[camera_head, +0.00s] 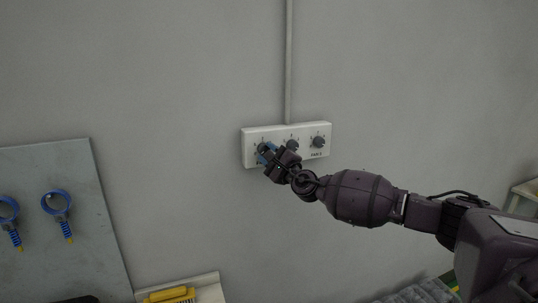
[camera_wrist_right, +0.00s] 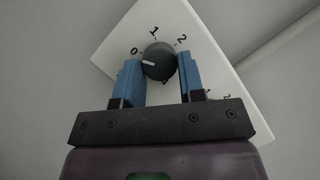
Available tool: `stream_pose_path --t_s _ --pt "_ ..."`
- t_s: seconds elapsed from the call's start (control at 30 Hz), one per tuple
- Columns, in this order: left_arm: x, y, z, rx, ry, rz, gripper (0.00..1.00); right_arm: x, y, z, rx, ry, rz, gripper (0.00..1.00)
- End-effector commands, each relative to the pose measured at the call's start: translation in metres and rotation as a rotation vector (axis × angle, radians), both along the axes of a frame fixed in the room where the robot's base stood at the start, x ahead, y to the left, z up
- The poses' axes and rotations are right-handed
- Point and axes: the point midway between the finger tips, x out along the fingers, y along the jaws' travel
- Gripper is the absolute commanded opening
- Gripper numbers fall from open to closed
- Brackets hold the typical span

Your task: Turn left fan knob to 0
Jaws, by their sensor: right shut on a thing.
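The left fan knob (camera_wrist_right: 160,55) is dark and round, on a white panel (camera_head: 252,134) on the wall. In the right wrist view the panel (camera_wrist_right: 205,50) looks tilted, with marks 0, 1 and 2 around the knob. The knob's white pointer line points left, close to the 0 mark and slightly below it. My right gripper (camera_wrist_right: 162,82) has its blue fingers on both sides of the knob and is shut on it. In the head view, the right gripper (camera_head: 266,154) covers part of the left knob. My left gripper is not in view.
The middle knob (camera_head: 292,145) and right knob (camera_head: 318,141) sit beside it on the panel. A grey conduit (camera_head: 289,60) runs up from the panel. A grey board (camera_head: 85,200) with blue ring-handled tools is at left. A yellow object (camera_head: 170,295) lies below. The wall around the panel is clear.

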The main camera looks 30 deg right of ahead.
Motion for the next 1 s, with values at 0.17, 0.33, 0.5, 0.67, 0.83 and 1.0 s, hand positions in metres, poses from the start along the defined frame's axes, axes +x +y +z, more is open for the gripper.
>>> stream_pose_path --t_s 0.17,0.33,0.5,0.67,0.83,1.0 --pt "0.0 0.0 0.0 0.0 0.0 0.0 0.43 0.0 0.0 0.001 -0.003 -0.002 -0.001 0.13" --pt "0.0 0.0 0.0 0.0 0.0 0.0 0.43 0.0 0.0 0.001 -0.003 -0.002 -0.001 0.42" --pt "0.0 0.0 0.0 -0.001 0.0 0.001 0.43 0.0 0.0 0.001 -0.002 -0.001 -0.001 0.62" --pt "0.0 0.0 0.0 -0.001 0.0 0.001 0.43 0.0 0.0 0.0 -0.001 0.0 0.0 0.62" --pt "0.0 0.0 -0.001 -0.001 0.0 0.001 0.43 -0.005 -0.001 -0.001 -0.002 0.0 -0.001 0.62" --pt "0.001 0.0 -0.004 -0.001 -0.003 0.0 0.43 -0.025 -0.003 -0.008 -0.001 0.002 0.0 0.62"
